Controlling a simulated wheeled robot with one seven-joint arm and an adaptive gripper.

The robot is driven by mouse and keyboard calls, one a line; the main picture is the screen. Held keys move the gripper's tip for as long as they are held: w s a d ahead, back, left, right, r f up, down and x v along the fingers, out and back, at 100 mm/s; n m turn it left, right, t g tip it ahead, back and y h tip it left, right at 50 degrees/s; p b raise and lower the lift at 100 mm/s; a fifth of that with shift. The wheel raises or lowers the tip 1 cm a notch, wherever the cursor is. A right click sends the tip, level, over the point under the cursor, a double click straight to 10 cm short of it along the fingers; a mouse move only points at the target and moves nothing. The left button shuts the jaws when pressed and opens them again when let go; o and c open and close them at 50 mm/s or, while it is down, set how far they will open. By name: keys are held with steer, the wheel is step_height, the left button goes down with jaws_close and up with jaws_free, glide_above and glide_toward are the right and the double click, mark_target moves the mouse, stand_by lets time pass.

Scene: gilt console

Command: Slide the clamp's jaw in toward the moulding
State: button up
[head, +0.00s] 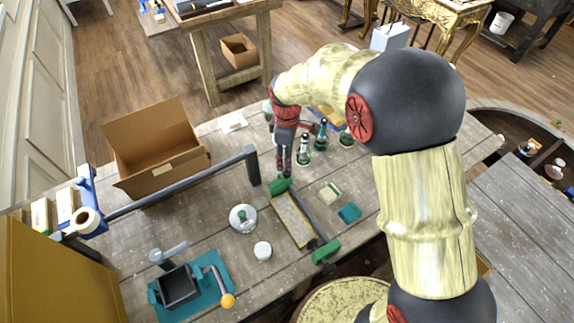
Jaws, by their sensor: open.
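A bar clamp lies on the bench, with one green jaw (279,186) at its far end and another green jaw (325,252) at its near end. Its dark bar (306,211) runs between them. A pale, flat moulding (291,220) with a dark edge lies beside the bar, between the jaws. My gripper (284,172) points down just above and behind the far jaw, open, with nothing seen between its fingers. I cannot tell whether the fingertips touch the jaw. The exact gap between the far jaw and the moulding is hard to make out.
Green bottles (304,151) stand right of my gripper. A glass jar (243,219) and a white tub (263,250) stand left of the moulding. A sponge (330,193) and teal cloth (349,213) lie right. A grey rail (185,187) and open cardboard box (155,150) are farther left.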

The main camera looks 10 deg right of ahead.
mark_target(280, 183)
step_height(280, 183, down, 7)
steer(key=shift+f, duration=0.1)
stand_by(0.3)
steer(key=shift+c, duration=0.5)
jaws_close()
stand_by(0.4)
